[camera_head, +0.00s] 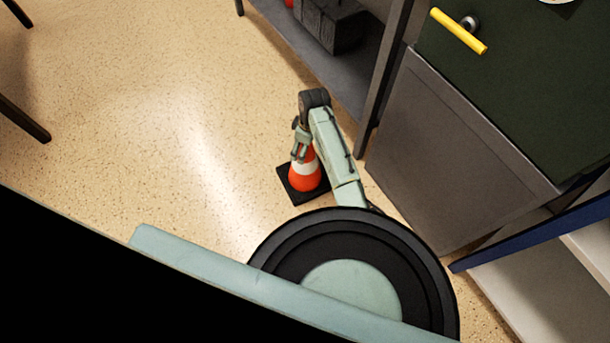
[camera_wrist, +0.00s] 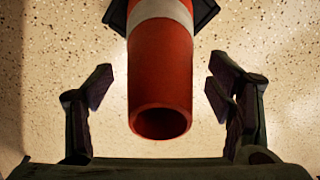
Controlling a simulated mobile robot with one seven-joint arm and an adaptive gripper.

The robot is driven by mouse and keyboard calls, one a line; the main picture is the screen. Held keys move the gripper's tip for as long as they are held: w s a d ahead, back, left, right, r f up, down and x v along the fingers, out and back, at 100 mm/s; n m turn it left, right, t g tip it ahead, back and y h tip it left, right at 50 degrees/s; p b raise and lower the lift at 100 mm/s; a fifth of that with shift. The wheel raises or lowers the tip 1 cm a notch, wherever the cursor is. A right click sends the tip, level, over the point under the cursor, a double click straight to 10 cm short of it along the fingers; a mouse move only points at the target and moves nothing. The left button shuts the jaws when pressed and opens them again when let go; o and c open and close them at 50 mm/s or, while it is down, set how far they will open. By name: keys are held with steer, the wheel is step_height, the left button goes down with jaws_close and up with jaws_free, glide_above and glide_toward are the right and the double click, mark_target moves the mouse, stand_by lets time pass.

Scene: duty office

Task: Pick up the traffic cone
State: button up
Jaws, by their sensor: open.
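The traffic cone (camera_head: 304,178) is orange with a white band and a black square base. It stands upright on the speckled floor in the head view, its upper part hidden behind my arm and gripper. My gripper (camera_head: 301,148) is above and beside the cone's top. In the wrist view the cone (camera_wrist: 160,75) shows its open round top, between the two dark fingers of my gripper (camera_wrist: 160,90). The fingers are open, with a visible gap on each side of the cone. Neither finger appears to touch it.
A dark shelf unit (camera_head: 345,75) with dark boxes (camera_head: 335,27) on it stands behind the cone. A grey cabinet (camera_head: 440,150) with a dark green top is to the right, with a yellow object (camera_head: 458,31) on it. The floor left of the cone is clear.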

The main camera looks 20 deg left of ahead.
steer(key=shift+f, duration=0.2)
steer(key=shift+c, duration=0.5)
jaws_close()
stand_by(0.4)
steer(key=shift+w+r, duration=0.1)
